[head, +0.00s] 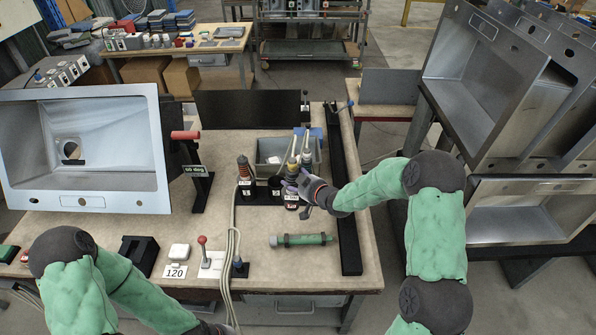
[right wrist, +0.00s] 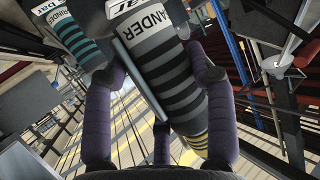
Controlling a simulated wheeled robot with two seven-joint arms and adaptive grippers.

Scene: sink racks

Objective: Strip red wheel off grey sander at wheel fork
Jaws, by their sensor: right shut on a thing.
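My right gripper (head: 292,187) is at the tool holders in the middle of the bench. In the right wrist view its purple fingers (right wrist: 155,85) are closed around the grey and black striped sander (right wrist: 192,95), which has a white label and yellow-black bands at its lower end in the picture. A teal-striped tool labelled grinder (right wrist: 78,35) hangs close beside it. In the head view the sander is largely hidden by the hand. I cannot make out a red wheel on it, nor surely identify the wheel fork. My left arm enters bottom left; its gripper is out of frame.
A spring-topped tool (head: 244,168) stands left of the hand, and a grey bin (head: 270,152) behind. A green cylinder (head: 302,240) lies in front, near a red-knobbed lever (head: 203,254). A metal sink (head: 85,190) stands left. The bench front right is clear.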

